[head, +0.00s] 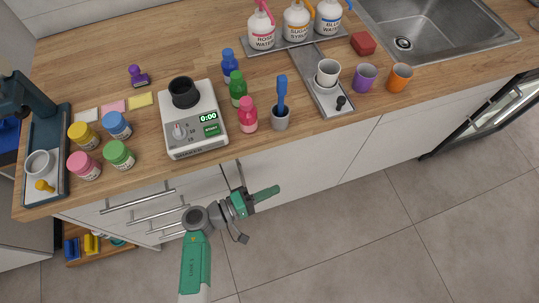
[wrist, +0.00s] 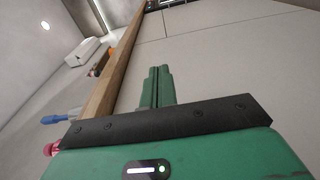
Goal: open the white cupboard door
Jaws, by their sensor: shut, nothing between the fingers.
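The white cupboard door (head: 300,163) is part of the counter front, right of the drawers. It looks closed and flush with the front. A vertical bar handle (head: 240,173) shows near its left edge, with its lower part close behind my gripper. My gripper (head: 277,190) is in front of the door, just right of and below the handle, its green fingers pointing right. In the wrist view the fingers (wrist: 158,75) are together and hold nothing. Pale front panels (wrist: 215,55) fill the right of that view. The handle does not show there.
Drawers with bar handles (head: 140,200) lie to the left, and the lowest one (head: 105,258) stands open with items in it. The wooden worktop (head: 185,58) carries a scale (head: 195,140), bottles and cups. The tiled floor (head: 350,240) in front is clear.

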